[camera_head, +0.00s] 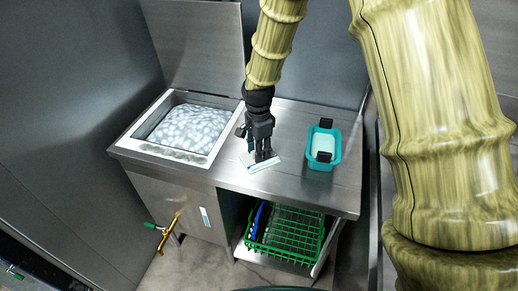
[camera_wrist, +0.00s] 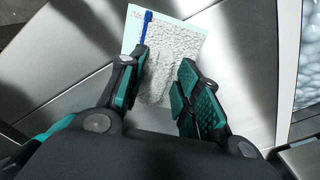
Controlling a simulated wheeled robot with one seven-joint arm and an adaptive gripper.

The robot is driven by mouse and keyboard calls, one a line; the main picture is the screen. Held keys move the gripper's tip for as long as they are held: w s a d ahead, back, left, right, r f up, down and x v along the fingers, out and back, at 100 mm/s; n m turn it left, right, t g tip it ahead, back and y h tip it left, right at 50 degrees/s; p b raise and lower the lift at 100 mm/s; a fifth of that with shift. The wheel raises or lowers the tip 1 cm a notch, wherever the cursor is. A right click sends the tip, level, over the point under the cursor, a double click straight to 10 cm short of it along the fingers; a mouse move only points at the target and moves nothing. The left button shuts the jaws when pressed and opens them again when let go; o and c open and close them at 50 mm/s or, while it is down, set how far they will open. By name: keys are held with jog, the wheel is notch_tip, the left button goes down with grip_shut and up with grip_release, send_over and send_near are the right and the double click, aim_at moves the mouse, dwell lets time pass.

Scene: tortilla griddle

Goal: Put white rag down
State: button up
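The white rag (camera_wrist: 172,50) has a rough, crumpled texture and shows between and beyond my gripper's fingers in the wrist view. A flat pale sheet with a blue pen-like strip (camera_wrist: 146,27) shows along its left side. In the head view a small white flat piece (camera_head: 262,164) lies on the steel counter just below my gripper (camera_head: 264,156); rag and sheet cannot be told apart there. My gripper (camera_wrist: 164,62) points down with its fingers apart, over the rag. I see no finger closed on the rag; whether they touch it is unclear.
The steel counter (camera_head: 290,180) has free room around the white piece. A teal container (camera_head: 336,148) stands to the right. An open bin of ice (camera_head: 190,128) is set in at the left. A green crate (camera_head: 285,235) sits on the shelf below. A brass tap (camera_head: 165,235) sticks out in front.

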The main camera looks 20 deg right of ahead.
notch_tip(320, 180, up, 12)
jog(key=b, duration=0.2)
jog(key=shift+r+b, duration=0.2)
jog(key=shift+b, duration=0.1)
dwell(0.6)
